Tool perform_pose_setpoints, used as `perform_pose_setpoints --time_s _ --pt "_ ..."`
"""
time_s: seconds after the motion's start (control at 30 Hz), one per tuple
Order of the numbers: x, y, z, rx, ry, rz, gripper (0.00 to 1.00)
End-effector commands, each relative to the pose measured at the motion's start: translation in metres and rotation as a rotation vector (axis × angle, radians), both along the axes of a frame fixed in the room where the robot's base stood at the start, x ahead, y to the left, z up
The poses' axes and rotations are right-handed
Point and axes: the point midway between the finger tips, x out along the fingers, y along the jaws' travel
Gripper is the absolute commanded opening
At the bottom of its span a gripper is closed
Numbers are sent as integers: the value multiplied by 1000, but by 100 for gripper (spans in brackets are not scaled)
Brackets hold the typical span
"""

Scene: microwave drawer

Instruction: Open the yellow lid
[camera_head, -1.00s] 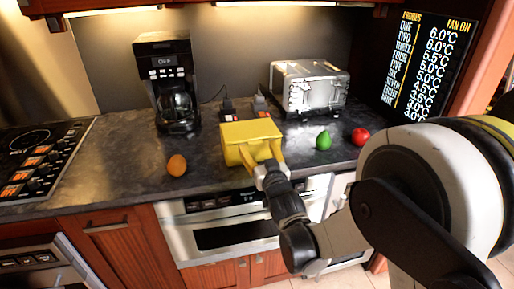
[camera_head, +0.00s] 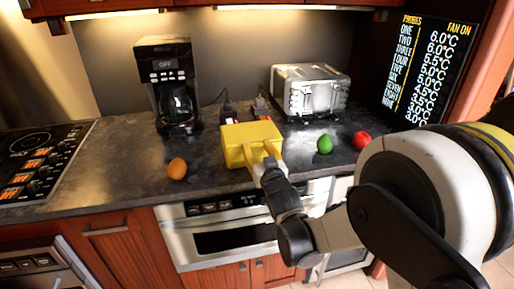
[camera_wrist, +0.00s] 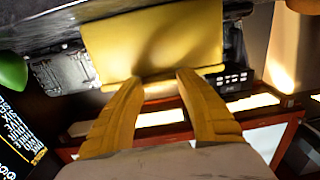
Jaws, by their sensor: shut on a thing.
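A yellow box stands on the dark counter, and its yellow lid (camera_head: 250,131) looks closed on top. My gripper (camera_head: 259,153) is at the front of the box, reaching in from the front right. In the wrist view, the yellow box (camera_wrist: 155,40) fills the top middle, with a thin ridge along its near edge. My gripper's yellow fingers (camera_wrist: 159,76) meet that edge, one on each side of its middle, with a gap between the tips. They are shut on the lid's front edge; the exact contact is partly hidden by the fingers.
An orange (camera_head: 177,168) lies left of the box. A green fruit (camera_head: 324,144) and a red fruit (camera_head: 361,140) lie to its right. A coffee maker (camera_head: 168,85) and a silver toaster (camera_head: 310,92) stand behind. The counter between orange and box is clear.

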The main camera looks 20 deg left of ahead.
Motion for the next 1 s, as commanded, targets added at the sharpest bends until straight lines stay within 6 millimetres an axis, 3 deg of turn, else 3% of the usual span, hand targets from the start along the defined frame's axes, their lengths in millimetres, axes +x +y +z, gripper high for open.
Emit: perform_pose_setpoints --time_s 0.27,0.53,1.0 --pt "3 0 20 -44 70 -7 1" --pt "8 6 57 -158 247 1 1" --pt "40 26 110 -400 624 0 1"
